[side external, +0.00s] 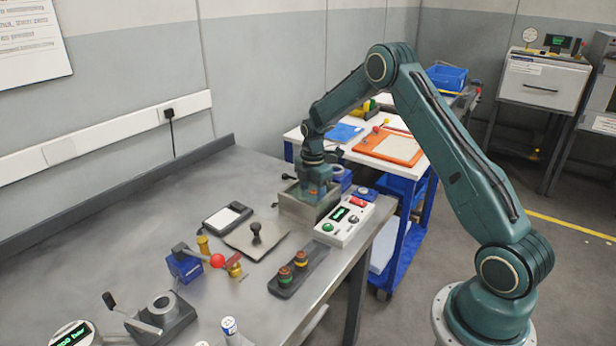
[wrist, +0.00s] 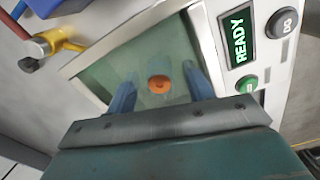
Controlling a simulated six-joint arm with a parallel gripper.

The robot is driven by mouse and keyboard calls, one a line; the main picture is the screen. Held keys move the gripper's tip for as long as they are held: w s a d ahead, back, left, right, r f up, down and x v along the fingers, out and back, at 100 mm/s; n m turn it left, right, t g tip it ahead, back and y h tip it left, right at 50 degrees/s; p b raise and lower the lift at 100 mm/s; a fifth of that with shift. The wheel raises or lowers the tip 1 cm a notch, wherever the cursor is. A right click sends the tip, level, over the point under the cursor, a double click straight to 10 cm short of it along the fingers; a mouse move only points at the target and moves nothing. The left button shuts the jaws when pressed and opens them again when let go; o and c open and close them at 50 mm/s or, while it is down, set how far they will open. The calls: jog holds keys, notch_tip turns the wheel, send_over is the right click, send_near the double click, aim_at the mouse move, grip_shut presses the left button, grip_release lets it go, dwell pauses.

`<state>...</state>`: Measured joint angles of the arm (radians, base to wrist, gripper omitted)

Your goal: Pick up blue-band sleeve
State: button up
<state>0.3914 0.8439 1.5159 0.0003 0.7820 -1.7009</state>
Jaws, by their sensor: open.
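My gripper (side external: 314,191) is open and points down into a grey metal tank (side external: 298,212) at the back right of the bench. In the wrist view, my two blue fingers (wrist: 159,72) are on either side of a small round orange-brown part (wrist: 159,84) in the greenish tank. The part looks hazy, and I see no clear gap or contact with the fingers. No blue band can be made out on it, so I cannot tell whether it is the blue-band sleeve. Two banded sleeves (side external: 285,276) stand in a dark rack (side external: 312,270) nearer the front.
A white control box (side external: 345,222) beside the tank shows READY (wrist: 238,37). A flat plate with a black knob (side external: 256,233), a blue block with a red-ball lever (side external: 185,265) and a clamp fixture (side external: 161,312) stand on the bench. The bench's back left is clear.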

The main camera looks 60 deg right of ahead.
aim_at(313, 192)
dwell(0.4)
jog(key=c, duration=1.1)
jog(key=shift+r, duration=0.2)
notch_tip(313, 192, up, 20)
jog(key=shift+f, duration=0.15)
dwell(0.3)
